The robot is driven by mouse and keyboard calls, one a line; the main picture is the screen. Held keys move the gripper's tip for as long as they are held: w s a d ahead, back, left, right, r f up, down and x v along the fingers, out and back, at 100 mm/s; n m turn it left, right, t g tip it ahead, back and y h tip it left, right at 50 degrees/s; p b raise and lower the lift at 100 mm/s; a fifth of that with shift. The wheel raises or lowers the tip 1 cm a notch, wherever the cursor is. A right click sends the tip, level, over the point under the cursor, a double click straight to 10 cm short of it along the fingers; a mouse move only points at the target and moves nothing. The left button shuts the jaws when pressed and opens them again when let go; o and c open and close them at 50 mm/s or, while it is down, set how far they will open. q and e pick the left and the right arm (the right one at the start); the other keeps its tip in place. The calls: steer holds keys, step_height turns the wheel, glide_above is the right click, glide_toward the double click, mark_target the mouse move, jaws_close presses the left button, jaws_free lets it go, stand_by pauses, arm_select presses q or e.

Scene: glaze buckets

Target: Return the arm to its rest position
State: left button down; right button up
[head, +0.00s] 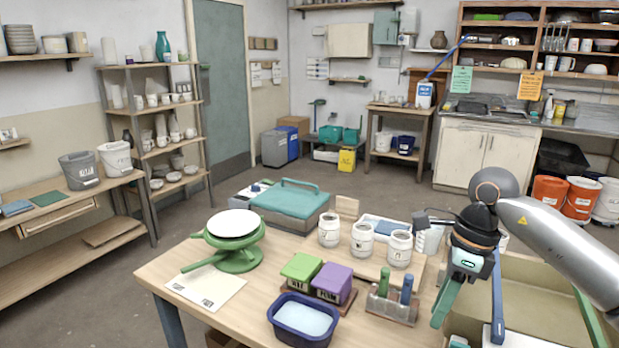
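My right arm comes in from the right edge, and its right gripper (447,302) points down over the right end of the worktable (225,292). My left arm and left gripper are not in view.
A tan crate (545,282) lies below and right of the gripper. Left of it are a tool block (392,308), a blue tub (303,320), white jars (362,240), green (301,270) and purple (332,282) boxes, and a green turntable (236,258).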

steer(key=s+a+m+t+y, duration=0.1)
steer(key=s+a+m+y, duration=0.15)
steer(key=a+y, duration=0.45)
steer(key=s+a+f+m+y, duration=0.1)
steer(key=a+m+y, duration=0.35)
steer(key=a, duration=0.45)
steer(key=s+a+m+t+y, duration=0.1)
steer(key=s+a+m+y, duration=0.15)
steer(key=a+y, duration=0.45)
steer(key=w+d+f+m+t+h+p, duration=0.1)
steer(key=d+f+m+t+h, duration=0.45)
steer(key=m, duration=0.75)
steer(key=w+d+f+m+t+h+p, duration=0.1)
steer(key=w+d+f+m+t+h, duration=0.15)
steer(key=f+m+t+h, duration=0.6)
steer(key=s+d+f+m+g+h, duration=0.2)
steer(key=s+d+f+m+g, duration=0.1)
steer(key=s+f+m, duration=0.4)
steer(key=s+d+f+m+g+h, duration=0.2)
steer(key=s+d+f+m+g, duration=0.1)
steer(key=s+f+m, duration=0.5)
step_height(320, 180, down, 3)
steer(key=shift+s+d+f+h, duration=0.2)
steer(key=shift+s+d+h, duration=0.15)
steer(key=shift+s+d, duration=0.75)
